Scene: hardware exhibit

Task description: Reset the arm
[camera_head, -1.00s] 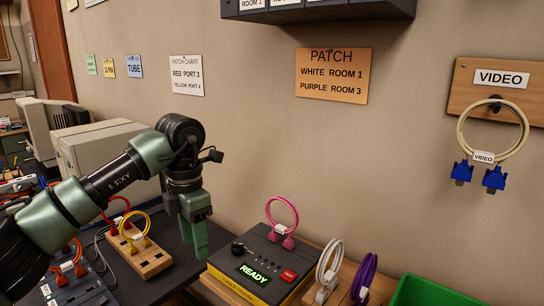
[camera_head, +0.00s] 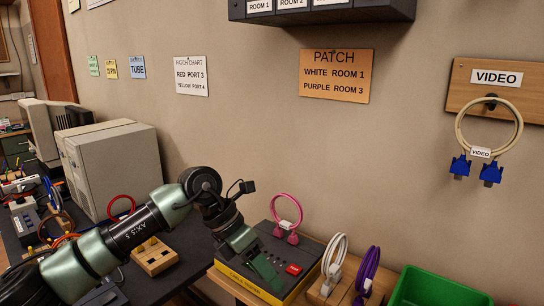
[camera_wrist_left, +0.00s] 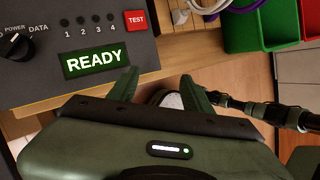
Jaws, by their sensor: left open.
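My left arm comes in from the left in the head view. Its gripper (camera_head: 266,272) hangs over the front of the cable tester (camera_head: 262,233), a dark box with a yellow front edge and a red button. In the left wrist view the two green fingers (camera_wrist_left: 160,88) stand apart with nothing between them. They are beside the lower right edge of the tester (camera_wrist_left: 100,35). Its screen (camera_wrist_left: 93,60) reads READY; in the head view the gripper hides that screen. My right gripper is not identifiable in either view.
A pink cable (camera_head: 287,212) stands at the tester's back. White (camera_head: 334,255) and purple (camera_head: 367,272) cables sit on a wooden holder to its right. A green bin (camera_head: 440,287) is at lower right. A wooden block (camera_head: 155,258) and a beige computer (camera_head: 115,165) are left.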

